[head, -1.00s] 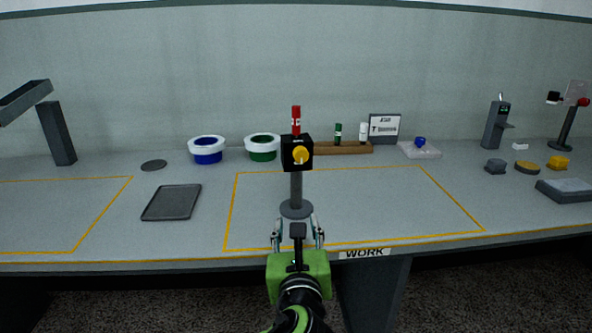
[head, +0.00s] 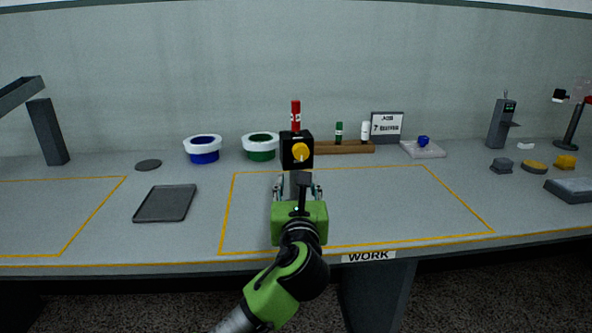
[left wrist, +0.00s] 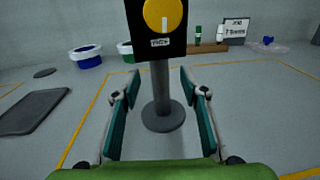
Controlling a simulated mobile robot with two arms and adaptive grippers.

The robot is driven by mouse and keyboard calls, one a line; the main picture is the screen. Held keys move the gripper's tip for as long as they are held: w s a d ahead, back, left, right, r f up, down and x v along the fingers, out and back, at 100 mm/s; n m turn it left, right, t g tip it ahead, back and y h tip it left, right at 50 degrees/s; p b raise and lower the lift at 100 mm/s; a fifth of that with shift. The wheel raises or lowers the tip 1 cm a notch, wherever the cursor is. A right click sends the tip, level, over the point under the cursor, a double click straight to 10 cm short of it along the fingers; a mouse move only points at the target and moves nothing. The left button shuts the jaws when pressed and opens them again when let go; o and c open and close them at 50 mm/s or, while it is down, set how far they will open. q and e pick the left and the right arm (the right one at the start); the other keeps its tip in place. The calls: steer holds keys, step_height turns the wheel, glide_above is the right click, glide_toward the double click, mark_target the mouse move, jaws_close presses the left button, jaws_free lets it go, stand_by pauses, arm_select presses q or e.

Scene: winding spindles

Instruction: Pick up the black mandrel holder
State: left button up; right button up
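The black mandrel holder (head: 297,149) is a black block with a yellow knob on its front, upright on a grey post with a round foot. In the left wrist view the block (left wrist: 160,47) is cut off at the top, and the post stands centred between my open fingers, with gaps on both sides. My left gripper (head: 298,191) is open in front of the post, below the block, and hides the foot in the head view. It also shows in the left wrist view (left wrist: 160,82). My right gripper is not in view.
A red cylinder (head: 295,115) shows above the block; I cannot tell what it stands on. Behind are a wooden rack (head: 345,147), a blue tub (head: 203,157) and a green tub (head: 261,154). A dark tray (head: 166,204) lies left. The outlined area right of the post is clear.

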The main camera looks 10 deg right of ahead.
mark_target(297, 163)
arm_select(q)
steer(key=shift+w+d+r, duration=0.1)
steer(key=shift+w, duration=1.75)
jaws_close()
steer(key=shift+r, duration=0.1)
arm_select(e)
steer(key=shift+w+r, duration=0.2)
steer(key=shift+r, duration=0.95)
arm_select(q)
steer(key=shift+r, duration=0.15)
